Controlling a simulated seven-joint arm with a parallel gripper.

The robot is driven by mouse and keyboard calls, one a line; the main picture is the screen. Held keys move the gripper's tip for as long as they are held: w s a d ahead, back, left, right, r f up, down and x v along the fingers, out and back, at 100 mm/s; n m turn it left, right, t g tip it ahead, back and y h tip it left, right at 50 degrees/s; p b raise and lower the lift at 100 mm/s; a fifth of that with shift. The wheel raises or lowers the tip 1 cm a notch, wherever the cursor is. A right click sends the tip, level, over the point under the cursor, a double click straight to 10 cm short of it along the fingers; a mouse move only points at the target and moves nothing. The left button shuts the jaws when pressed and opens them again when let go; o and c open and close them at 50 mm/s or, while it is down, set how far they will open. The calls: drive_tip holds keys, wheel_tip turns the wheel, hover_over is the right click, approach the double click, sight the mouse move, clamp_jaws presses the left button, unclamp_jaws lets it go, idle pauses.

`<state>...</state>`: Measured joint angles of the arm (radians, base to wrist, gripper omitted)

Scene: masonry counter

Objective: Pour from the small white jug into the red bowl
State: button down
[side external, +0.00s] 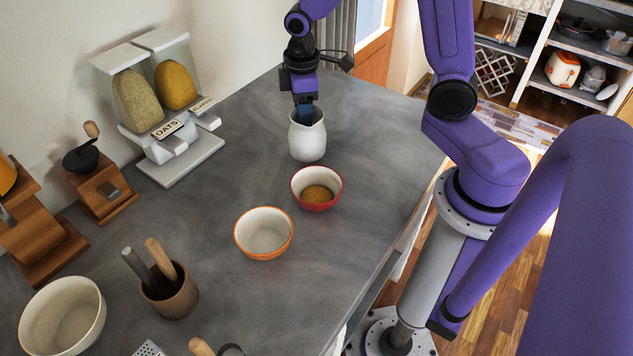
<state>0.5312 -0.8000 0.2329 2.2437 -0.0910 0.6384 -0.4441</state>
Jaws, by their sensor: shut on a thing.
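The small white jug (307,140) stands upright on the grey counter in the side external view, or very close above it; I cannot tell which. My gripper (305,115) points down at the jug's mouth from above and is shut on the jug, its fingertips partly hidden by the rim. The red bowl (316,203) stands just in front of the jug, apart from it, with some brown-orange contents in its bottom. The inside of the jug is hidden.
An orange-rimmed bowl (264,254), empty-looking, stands left of the red bowl. A cereal dispenser (184,165) and wooden grinder (98,190) line the wall. A utensil pot (172,298) and large cream bowl (62,340) are at the front left. The counter behind the jug is clear.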

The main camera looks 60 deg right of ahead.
sight(309, 126)
drive_tip(key=shift+s+a, duration=0.1)
drive_tip(key=shift+s+a+r+t+h, duration=0.15)
drive_tip(key=shift+s+a+t+h, duration=0.35)
drive_tip(key=shift+t+h, duration=0.1)
drive_tip(key=s+a+r+t+h, duration=0.4)
drive_tip(key=r, duration=0.2)
drive_tip(key=shift+r, duration=0.2)
drive_tip(key=shift+s+a+r+t+h+b, duration=0.35)
drive_tip(key=shift+r+t+h, duration=0.15)
drive_tip(key=shift+t+h, duration=0.1)
idle(1.4)
drive_tip(key=shift+s+a+f+t+h+b, duration=0.15)
drive_tip(key=shift+s+a+t+h+b, duration=0.1)
drive_tip(key=shift+t+h+b, duration=0.5)
idle(3.8)
